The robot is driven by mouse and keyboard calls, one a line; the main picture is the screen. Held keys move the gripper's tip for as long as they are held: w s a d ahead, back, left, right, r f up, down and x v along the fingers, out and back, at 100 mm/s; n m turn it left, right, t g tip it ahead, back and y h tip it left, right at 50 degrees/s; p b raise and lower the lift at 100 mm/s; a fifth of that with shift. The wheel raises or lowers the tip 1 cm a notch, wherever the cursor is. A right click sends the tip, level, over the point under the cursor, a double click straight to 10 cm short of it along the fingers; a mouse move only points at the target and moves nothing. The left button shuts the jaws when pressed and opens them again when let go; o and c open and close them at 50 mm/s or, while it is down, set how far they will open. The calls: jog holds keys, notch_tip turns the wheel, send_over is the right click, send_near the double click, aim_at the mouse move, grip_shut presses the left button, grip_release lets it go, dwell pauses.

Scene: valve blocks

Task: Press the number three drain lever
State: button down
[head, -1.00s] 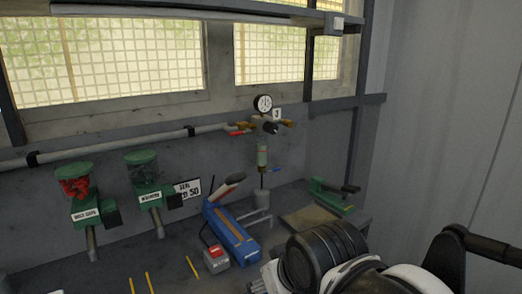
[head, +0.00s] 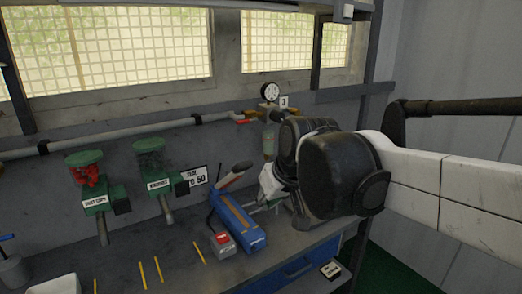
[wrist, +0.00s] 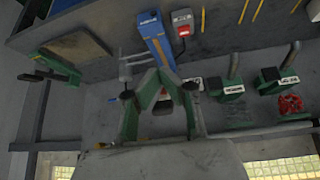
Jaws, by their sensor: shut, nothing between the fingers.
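The number three station stands at the back wall in the head view, with a round gauge (head: 270,91), a white "3" tag (head: 284,101) and a clear bowl (head: 268,142) below. A red handle (head: 244,121) shows on its left. My arm covers the lower part, and I cannot see a drain lever there. My gripper (wrist: 160,76) shows in the upside-down wrist view with its greenish fingers drawn together at the tips and nothing between them. In the head view it is mostly hidden by my wrist, close to the station's lower area. I cannot tell whether it touches anything.
Two green dispensers (head: 88,182) (head: 154,178) stand to the left. A pipe (head: 120,135) runs along the wall. The front bench strip is mostly clear.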

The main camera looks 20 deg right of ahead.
jog(key=w+d+r+p, duration=0.1)
jog(key=w+d+r, duration=0.15)
jog(key=w, duration=0.25)
jog(key=w+d+r, duration=0.1)
jog(key=w+d, duration=0.2)
jog(key=w, duration=0.2)
jog(key=w+d+f+n+p, duration=0.1)
jog(key=w+d+f+p, duration=0.1)
jog(key=w+d, duration=1.7)
jog(key=w, duration=0.3)
jog(key=shift+d+f+y, duration=0.4)
jog(key=shift+w, duration=0.1)
jog(key=p+x, duration=0.1)
jog(key=x, duration=0.9)
jog(key=shift+a+p, duration=0.1)
jog(key=shift+p, duration=0.25)
